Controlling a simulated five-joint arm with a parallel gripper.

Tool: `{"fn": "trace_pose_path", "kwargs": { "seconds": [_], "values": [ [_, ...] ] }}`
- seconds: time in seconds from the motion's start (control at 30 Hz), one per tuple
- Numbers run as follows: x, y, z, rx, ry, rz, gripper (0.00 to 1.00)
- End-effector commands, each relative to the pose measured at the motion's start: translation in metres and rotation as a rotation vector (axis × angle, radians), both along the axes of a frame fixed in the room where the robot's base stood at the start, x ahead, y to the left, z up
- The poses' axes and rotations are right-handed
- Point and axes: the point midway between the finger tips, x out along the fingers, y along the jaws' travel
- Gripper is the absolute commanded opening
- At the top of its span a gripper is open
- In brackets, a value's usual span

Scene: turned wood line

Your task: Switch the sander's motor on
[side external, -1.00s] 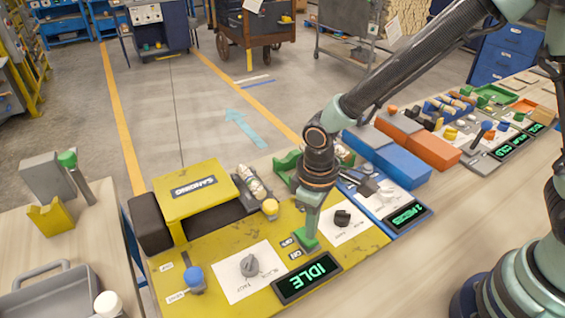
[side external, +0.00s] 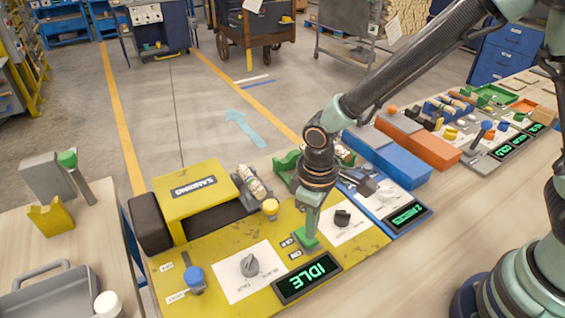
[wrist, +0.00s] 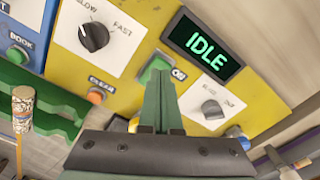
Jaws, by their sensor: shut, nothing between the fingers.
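The yellow sander station (side external: 205,190) has a display (side external: 307,278) that reads IDLE, and this display also shows in the wrist view (wrist: 205,45). My gripper (side external: 309,240) is shut and empty, pointing down at the panel by this button. In the wrist view its green fingertips (wrist: 160,77) overlap the lower part of the button. I cannot tell whether they touch or press it.
A black SLOW–FAST knob (wrist: 95,37), a grey knob (wrist: 210,109) and an orange button (wrist: 96,96) labelled CLEAR lie around the green button. A blue-topped lever (side external: 194,279) is at the panel's left. A blue station (side external: 402,165) adjoins on the right.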

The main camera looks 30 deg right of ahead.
Motion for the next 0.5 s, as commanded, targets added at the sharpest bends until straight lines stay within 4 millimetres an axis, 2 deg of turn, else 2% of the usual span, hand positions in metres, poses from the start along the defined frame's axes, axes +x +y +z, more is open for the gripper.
{"fn": "trace_pose_path", "kwargs": {
  "seconds": [0.5],
  "values": [
    [0.0, 0.0, -0.0045, 0.0, 0.001, 0.0, 0.0]
  ]
}}
